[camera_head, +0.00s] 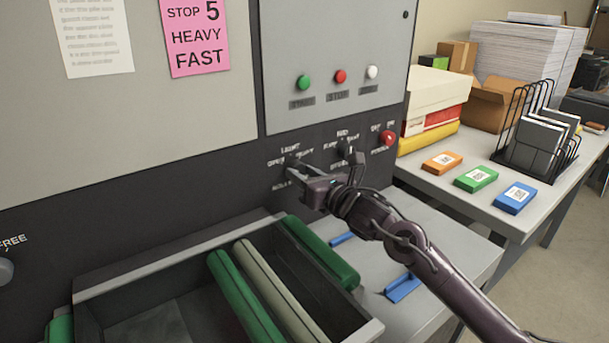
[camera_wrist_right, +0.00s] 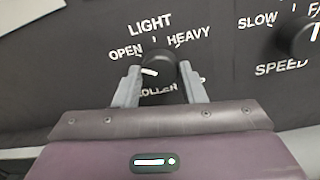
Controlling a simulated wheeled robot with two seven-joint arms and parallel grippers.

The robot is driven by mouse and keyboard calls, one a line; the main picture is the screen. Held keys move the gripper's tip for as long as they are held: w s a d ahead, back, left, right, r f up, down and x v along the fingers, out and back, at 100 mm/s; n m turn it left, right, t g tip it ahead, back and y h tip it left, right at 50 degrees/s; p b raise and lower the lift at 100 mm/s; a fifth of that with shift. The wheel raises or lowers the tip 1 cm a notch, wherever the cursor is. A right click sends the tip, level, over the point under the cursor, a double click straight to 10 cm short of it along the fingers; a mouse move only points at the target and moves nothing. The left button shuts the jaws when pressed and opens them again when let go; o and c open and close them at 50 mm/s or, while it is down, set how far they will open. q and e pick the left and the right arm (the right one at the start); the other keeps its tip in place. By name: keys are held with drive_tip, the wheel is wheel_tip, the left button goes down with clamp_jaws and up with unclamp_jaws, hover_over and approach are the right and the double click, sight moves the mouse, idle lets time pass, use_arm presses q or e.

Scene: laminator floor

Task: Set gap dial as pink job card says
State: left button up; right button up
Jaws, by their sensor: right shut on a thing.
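The pink job card (camera_head: 196,36) on the machine front reads STOP 5, HEAVY, FAST. The gap dial (camera_wrist_right: 158,62) is a black knob with labels OPEN at left, LIGHT above and HEAVY at right; ROLLER shows below, partly hidden. Its white mark is on the left, pointing left toward the OPEN side. My right gripper (camera_head: 300,172) is shut on this dial, one grey finger on each side in the right wrist view (camera_wrist_right: 159,72). In the head view the dial is mostly hidden by the fingers. My left gripper is not in view.
The speed dial (camera_wrist_right: 297,37) sits to the right, its white mark on the FAST side. A red knob (camera_head: 388,138) is further right. Green, red and white buttons (camera_head: 341,76) are above. A roller tray (camera_head: 180,258) lies below. A side table (camera_head: 425,185) holds coloured blocks.

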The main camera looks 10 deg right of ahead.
drive_tip(key=shift+f+m+b, duration=0.1)
drive_tip(key=shift+m+b, duration=0.25)
drive_tip(key=shift+m, duration=0.75)
drive_tip(key=m, duration=0.2)
drive_tip(key=shift+m+b, duration=0.3)
drive_tip(key=m+p, duration=0.1)
drive_tip(key=m, duration=0.5)
drive_tip(key=m+p, duration=0.1)
drive_tip(key=m, duration=0.6)
drive_tip(key=shift+t+h, duration=0.3)
drive_tip(key=m+p, duration=0.3)
drive_tip(key=m, duration=0.3)
drive_tip(key=shift+f, duration=0.1)
drive_tip(key=shift+m, duration=0.4)
